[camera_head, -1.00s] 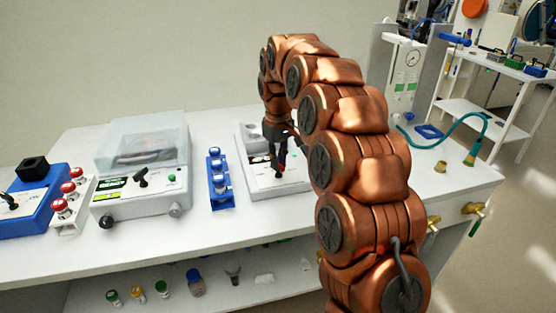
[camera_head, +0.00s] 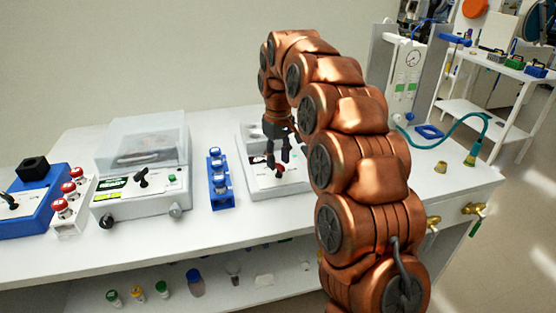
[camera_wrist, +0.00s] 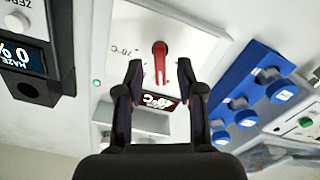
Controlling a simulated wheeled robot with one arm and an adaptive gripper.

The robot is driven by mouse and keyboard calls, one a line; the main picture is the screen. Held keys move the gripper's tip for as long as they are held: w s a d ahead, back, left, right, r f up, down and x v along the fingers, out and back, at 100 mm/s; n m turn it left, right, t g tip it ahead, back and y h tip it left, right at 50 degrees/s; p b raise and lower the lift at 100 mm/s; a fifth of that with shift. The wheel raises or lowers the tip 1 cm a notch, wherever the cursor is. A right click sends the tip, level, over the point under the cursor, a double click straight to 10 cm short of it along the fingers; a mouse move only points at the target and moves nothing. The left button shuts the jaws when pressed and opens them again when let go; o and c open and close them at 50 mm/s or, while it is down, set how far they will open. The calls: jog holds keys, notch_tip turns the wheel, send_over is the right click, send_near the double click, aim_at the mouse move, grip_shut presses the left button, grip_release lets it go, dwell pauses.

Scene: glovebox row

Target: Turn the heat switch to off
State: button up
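A white heating unit (camera_head: 250,150) stands on the bench and has a red lever switch (camera_head: 279,171) on its sloped front panel. In the wrist view the red switch (camera_wrist: 160,60) sits on the white panel beside a small red-lit °C display (camera_wrist: 158,101). My gripper (camera_head: 278,160) hangs down just above this panel. In the wrist view my gripper (camera_wrist: 160,73) is open, with its two fingertips apart on either side of the switch's line. It holds nothing, and I cannot tell whether a finger touches the switch.
A blue rack (camera_head: 222,192) with capped vials stands left of the unit. Further left are a clear-lidded instrument (camera_head: 142,200) with a black lever and a blue device (camera_head: 28,215). A teal hose (camera_head: 470,118) lies at the right end of the bench.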

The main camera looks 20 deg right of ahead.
aim_at(279, 164)
jog(key=shift+r, duration=3.3)
jog(key=shift+s+r, duration=0.1)
jog(key=shift+s, duration=0.15)
jog(key=s+r+m+p, duration=0.2)
jog(key=s+p, duration=0.1)
jog(key=s, duration=1.5)
jog(key=s+f+m+g+p, duration=0.1)
jog(key=s+f, duration=0.3)
jog(key=s, duration=0.8)
jog(key=s+f+m+p, duration=0.1)
jog(key=s+f, duration=0.2)
jog(key=s, duration=0.9)
jog(key=shift+s+f+m+g+p, duration=0.3)
jog(key=shift+f+g+p, duration=0.1)
